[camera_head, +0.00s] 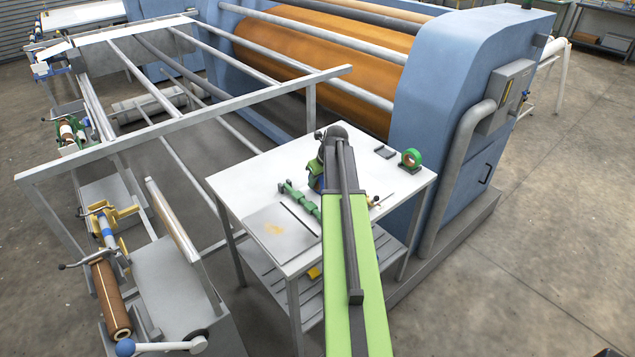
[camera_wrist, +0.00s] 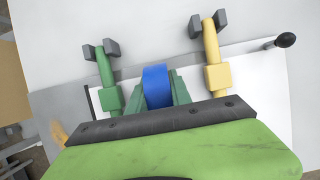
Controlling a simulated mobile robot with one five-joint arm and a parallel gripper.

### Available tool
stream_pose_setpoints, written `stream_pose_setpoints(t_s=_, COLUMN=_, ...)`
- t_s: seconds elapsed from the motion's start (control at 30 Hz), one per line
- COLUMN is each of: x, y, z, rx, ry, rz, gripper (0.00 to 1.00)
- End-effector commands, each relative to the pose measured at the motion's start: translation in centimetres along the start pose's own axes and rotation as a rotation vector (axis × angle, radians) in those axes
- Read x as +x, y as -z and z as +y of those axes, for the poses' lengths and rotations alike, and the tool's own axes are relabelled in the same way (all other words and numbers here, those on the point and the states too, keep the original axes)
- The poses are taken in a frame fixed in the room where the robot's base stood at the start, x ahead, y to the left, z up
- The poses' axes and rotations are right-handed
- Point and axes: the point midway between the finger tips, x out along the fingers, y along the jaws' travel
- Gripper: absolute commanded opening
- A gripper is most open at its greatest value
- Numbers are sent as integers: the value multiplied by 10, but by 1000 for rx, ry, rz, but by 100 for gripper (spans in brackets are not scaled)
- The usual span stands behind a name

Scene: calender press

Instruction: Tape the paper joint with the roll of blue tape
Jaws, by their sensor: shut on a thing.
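My gripper (camera_wrist: 159,75) is shut on the roll of blue tape (camera_wrist: 157,88). The green fingers lie on both sides of the roll in the wrist view. I cannot make out the paper joint in either view.
A green clamp (camera_wrist: 106,82) and a yellow clamp (camera_wrist: 213,62) lie close on either side of my gripper. A grey board (camera_head: 281,232) lies at the front. The blue press (camera_head: 445,95) stands behind.

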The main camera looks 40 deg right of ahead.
Motion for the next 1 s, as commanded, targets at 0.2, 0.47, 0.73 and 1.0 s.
stream_pose_setpoints(t_s=0.2, x=1, y=0, z=0, rx=-1, ry=0, rz=0, gripper=0)
stream_pose_setpoints(t_s=0.47, x=2, y=-9, z=0, rx=-2, ry=-1, rz=0, gripper=0)
stream_pose_setpoints(t_s=0.73, x=3, y=-11, z=0, rx=-1, ry=0, rz=0, gripper=0)
stream_pose_setpoints(t_s=1.0, x=6, y=-16, z=0, rx=-2, ry=-1, rz=0, gripper=0)
